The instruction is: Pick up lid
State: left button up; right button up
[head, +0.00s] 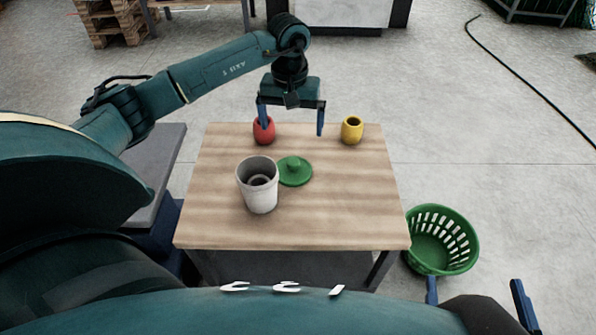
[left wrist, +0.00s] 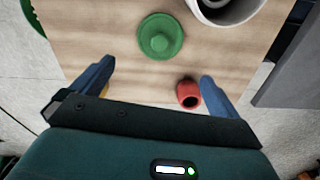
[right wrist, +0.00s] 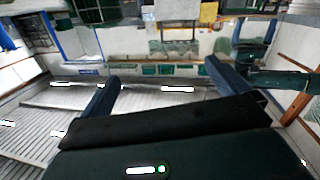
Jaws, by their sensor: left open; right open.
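A green lid (head: 296,171) with a raised knob lies on the wooden table, just right of a white canister (head: 260,190) that stands upright and open-topped. The lid also shows in the left wrist view (left wrist: 160,37), beyond the fingertips and between their lines. My left gripper (head: 291,118) is open and empty above the far part of the table, behind the lid. It also shows in the left wrist view (left wrist: 155,75). My right gripper (head: 475,290) is open at the lower right, off the table. In the right wrist view (right wrist: 160,72) nothing is between its fingers.
A red cup (head: 264,131) stands at the table's far edge near the left gripper, and a yellow cup (head: 352,130) stands further right. A green basket (head: 440,240) is on the floor right of the table (head: 340,215). The table's right front is clear.

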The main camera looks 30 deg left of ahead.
aim_at(292, 162)
pick_arm(q)
notch_tip(292, 162, down, 8)
jog(key=shift+r+b, duration=0.1)
jog(key=shift+b, duration=0.85)
jog(key=f, duration=0.1)
jog(key=f+b, duration=0.1)
jog(key=f, duration=0.2)
jog(key=shift+s+d+f, duration=0.25)
jog(key=shift+s, duration=0.05)
jog(key=shift+f+b, duration=0.3)
jog(key=shift+f, duration=0.1)
pick_arm(e)
jog(key=shift+s+a+n+t+y, duration=0.2)
jog(key=shift+a+n+t+y, duration=0.5)
jog(key=shift+y, duration=0.3)
jog(key=shift+r, duration=0.1)
pick_arm(q)
jog(key=c, duration=0.8)
jog(key=shift+o, duration=0.2)
jog(key=shift+r, duration=0.15)
